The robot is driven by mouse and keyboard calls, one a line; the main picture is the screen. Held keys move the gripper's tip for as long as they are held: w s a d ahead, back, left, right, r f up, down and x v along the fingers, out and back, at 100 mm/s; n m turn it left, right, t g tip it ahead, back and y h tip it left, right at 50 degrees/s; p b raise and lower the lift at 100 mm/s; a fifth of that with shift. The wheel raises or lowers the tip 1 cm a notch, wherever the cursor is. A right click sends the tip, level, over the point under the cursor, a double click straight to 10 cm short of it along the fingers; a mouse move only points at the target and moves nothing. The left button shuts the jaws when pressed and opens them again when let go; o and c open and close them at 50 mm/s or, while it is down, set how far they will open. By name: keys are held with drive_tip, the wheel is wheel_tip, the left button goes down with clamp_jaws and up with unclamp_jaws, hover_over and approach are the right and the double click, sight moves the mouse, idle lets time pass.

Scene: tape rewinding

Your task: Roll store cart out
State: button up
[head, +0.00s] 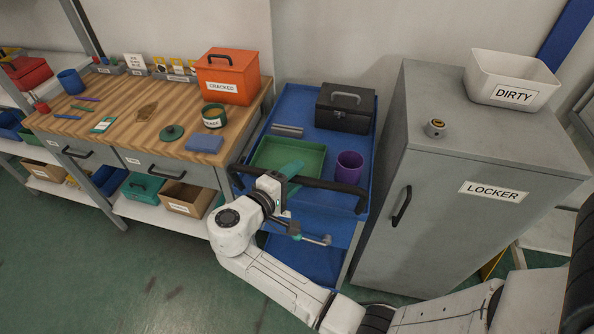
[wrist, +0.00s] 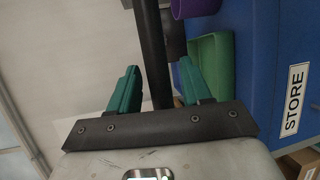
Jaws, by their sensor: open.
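The blue store cart (head: 290,104) stands between the workbench and the grey locker. Its STORE label (wrist: 295,99) shows in the wrist view. The cart's black push handle (head: 328,186) runs along its near top edge; it also shows in the wrist view (wrist: 151,45) as a dark bar. My gripper (head: 290,178) is at the left part of this handle. In the wrist view my gripper (wrist: 160,72) is open, with the bar passing between its two teal fingers. A gap shows on each side of the bar. My wrist hides part of the cart's front.
On the cart are a green tray (head: 262,152), a purple cup (head: 349,168) and a black box (head: 345,108). The workbench (head: 150,130) stands close on the left, the locker (head: 440,215) close on the right. Green floor (head: 150,270) is open at the front left.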

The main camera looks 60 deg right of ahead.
drive_tip(key=shift+s+d+f, duration=0.1)
drive_tip(key=shift+d+f, duration=0.05)
drive_tip(key=shift+d, duration=0.6)
drive_tip(key=shift+c, duration=0.3)
clamp_jaws()
